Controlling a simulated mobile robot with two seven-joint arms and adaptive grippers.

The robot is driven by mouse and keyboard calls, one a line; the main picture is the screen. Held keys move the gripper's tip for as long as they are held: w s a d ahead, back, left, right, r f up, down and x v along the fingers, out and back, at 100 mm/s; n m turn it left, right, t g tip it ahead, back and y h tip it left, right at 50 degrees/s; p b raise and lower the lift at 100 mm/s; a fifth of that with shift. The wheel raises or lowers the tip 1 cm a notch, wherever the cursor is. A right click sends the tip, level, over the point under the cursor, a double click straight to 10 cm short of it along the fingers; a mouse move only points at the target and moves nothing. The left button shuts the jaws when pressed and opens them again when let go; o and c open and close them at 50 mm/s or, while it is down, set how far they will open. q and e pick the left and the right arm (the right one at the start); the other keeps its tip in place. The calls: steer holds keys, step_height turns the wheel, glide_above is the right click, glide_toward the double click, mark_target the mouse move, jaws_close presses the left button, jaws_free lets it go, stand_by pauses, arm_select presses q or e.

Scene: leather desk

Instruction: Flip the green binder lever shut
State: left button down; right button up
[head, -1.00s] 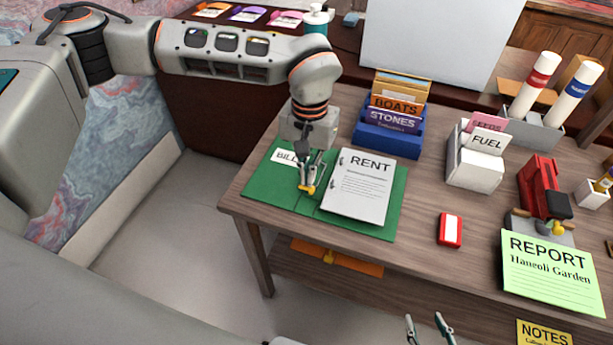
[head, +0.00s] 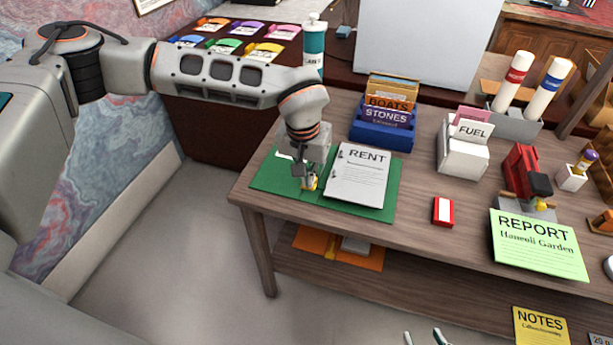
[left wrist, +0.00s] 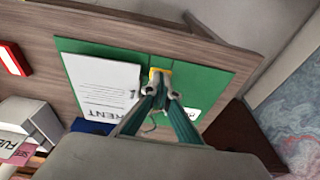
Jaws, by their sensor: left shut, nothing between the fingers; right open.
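The green binder (head: 374,200) lies open on the desk near its left front corner. A white sheet stack marked RENT (head: 357,180) lies on its right half; it also shows in the left wrist view (left wrist: 104,85). A yellow lever piece (left wrist: 160,74) sits near the binder's spine, partly hidden by my fingers. My left gripper (head: 309,182) is shut and empty, pointing down over the spine at the yellow piece. In the left wrist view its fingertips (left wrist: 162,91) are right beside or on that piece; contact cannot be told. My right gripper (head: 424,339) is open at the bottom edge, mostly cut off.
A blue file box (head: 382,137) stands behind the binder, and a white card holder (head: 463,158) is to the right. A red-and-white block (head: 443,211) and a green REPORT sheet (head: 540,245) lie further right. Bare desk shows between binder and block.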

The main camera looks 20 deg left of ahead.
arm_select(q)
steer(key=shift+s+f+p, duration=0.3)
steer(key=shift+s+f, duration=0.1)
steer(key=shift+s, duration=0.25)
steer(key=shift+f, duration=0.15)
steer(key=shift+w, duration=0.2)
steer(key=shift+w, duration=0.6)
steer(key=shift+r, duration=0.2)
